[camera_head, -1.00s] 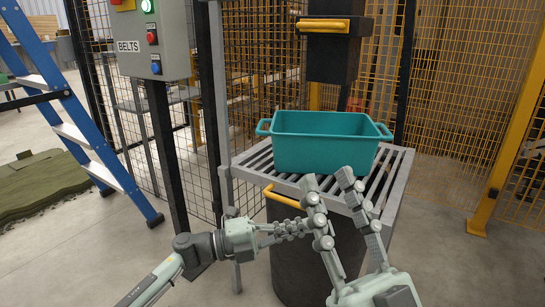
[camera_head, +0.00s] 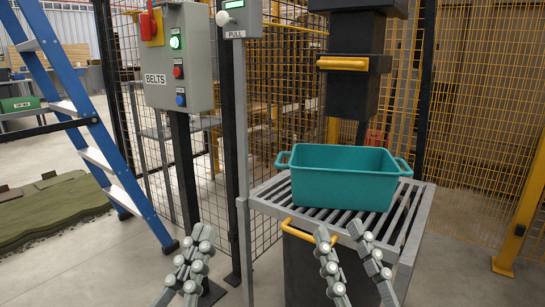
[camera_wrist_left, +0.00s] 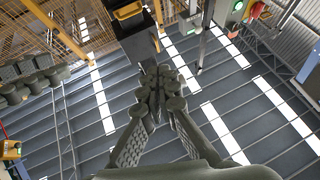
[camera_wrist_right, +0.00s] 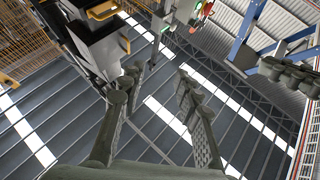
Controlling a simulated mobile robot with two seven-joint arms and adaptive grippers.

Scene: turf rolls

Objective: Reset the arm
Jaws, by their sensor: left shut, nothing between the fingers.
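My left gripper (camera_head: 190,257) is low in the head view, left of the slatted stand, with its fingers together and empty. In the left wrist view its fingertips (camera_wrist_left: 160,84) meet. My right gripper (camera_head: 340,240) is in front of the stand, its two fingers spread apart with nothing between them. The right wrist view also shows its fingers (camera_wrist_right: 158,80) apart. Both wrist cameras look up toward the roof. The arms behind the grippers are mostly out of the head view.
A teal bin (camera_head: 345,180) rests on the slatted stand (camera_head: 270,200). A BELTS control box (camera_head: 178,60) stands on a post at left, beside a PULL post (camera_head: 245,130). A blue ladder (camera_head: 95,130) and a green turf slab (camera_head: 50,212) are at far left. Yellow mesh fencing (camera_head: 480,130) closes the back.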

